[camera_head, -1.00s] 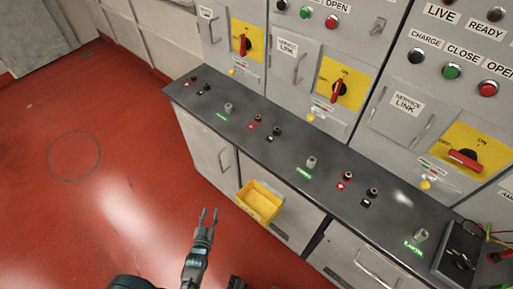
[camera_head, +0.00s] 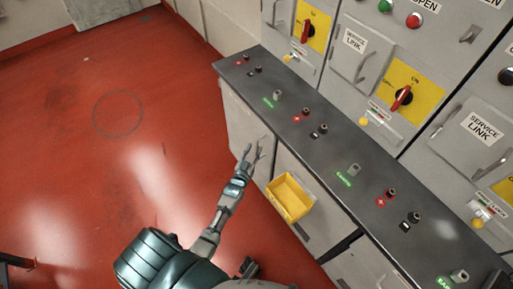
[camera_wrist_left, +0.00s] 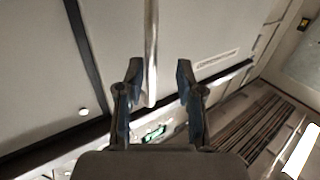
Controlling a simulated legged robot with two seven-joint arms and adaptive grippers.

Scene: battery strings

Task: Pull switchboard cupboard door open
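The grey cupboard door (camera_head: 240,112) is at the far left end of the low unit under the dark counter, and looks shut. My left gripper (camera_head: 252,152) is open in front of it, at the height of its handle. In the left wrist view a vertical metal bar handle (camera_wrist_left: 152,45) on the pale door panel (camera_wrist_left: 115,40) lies between the two spread fingers (camera_wrist_left: 160,72). I cannot tell if the fingers touch it or how deep they reach around it. My right gripper is not in view.
A yellow bin (camera_head: 290,197) hangs on the cupboard front just right of my left gripper. The dark counter (camera_head: 325,150) carries terminals and posts. Switch panels with red rotary switches (camera_head: 401,97) rise behind it. The red floor (camera_head: 110,180) at left is clear.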

